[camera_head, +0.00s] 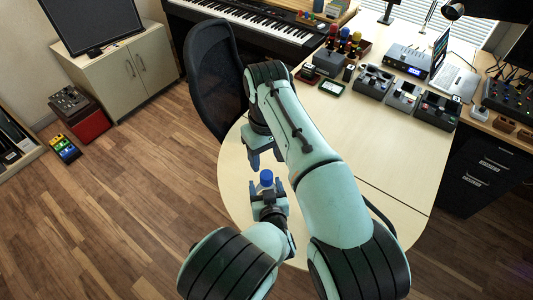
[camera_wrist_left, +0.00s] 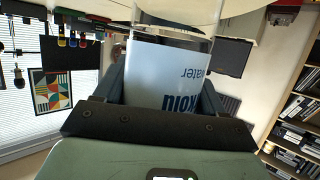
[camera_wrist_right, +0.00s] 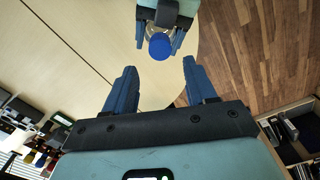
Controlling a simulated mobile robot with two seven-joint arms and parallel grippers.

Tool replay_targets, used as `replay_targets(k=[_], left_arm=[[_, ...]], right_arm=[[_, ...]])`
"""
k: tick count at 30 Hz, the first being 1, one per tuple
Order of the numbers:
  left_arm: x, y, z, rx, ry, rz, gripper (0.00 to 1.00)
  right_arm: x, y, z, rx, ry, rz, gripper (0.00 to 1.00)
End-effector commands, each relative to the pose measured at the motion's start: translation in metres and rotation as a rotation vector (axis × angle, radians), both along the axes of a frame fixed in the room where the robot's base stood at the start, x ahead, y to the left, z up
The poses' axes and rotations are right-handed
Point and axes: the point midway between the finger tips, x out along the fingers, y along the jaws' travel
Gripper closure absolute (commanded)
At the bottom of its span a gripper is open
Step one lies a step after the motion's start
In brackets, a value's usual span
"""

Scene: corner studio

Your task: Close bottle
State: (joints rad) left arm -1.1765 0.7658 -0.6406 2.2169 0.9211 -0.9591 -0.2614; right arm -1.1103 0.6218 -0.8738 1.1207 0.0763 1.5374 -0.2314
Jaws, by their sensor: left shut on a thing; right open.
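My left gripper (camera_head: 269,205) is shut on the bottle, upright above the near edge of the table. Its white label with dark lettering (camera_wrist_left: 165,75) fills the space between the left fingers in the left wrist view. A blue cap (camera_head: 266,177) sits at the bottle's top; the cap (camera_wrist_right: 160,46) also shows in the right wrist view, with clear plastic beside it. I cannot tell how tightly it sits. My right gripper (camera_head: 266,158) is open and empty, fingers pointing down just above the cap. In the right wrist view, the cap lies beyond the gap between the right fingertips (camera_wrist_right: 160,72).
The pale table (camera_head: 385,150) is clear in the middle; devices, a laptop (camera_head: 455,80) and a tray of colored items (camera_head: 345,45) line its far side. A black chair (camera_head: 213,75) stands at the table's left. Wooden floor (camera_head: 130,190) is open at left.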

Motion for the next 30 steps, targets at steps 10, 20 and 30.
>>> replay_targets(k=[10, 20, 30], left_arm=[[0.0, 0.0, 0.0, -0.001, -0.001, 0.0, 1.0], [0.0, 0.0, 0.0, 0.0, -0.001, 0.0, 1.0], [0.0, 0.0, 0.0, 0.0, -0.001, 0.0, 1.0]], right_arm=[[-0.001, 0.0, -0.043, -0.002, 0.003, -0.001, 0.44], [0.0, 0.0, -0.077, -0.001, 0.0, -0.001, 0.44], [0.0, 0.0, -0.079, 0.0, 0.0, -0.002, 0.51]])
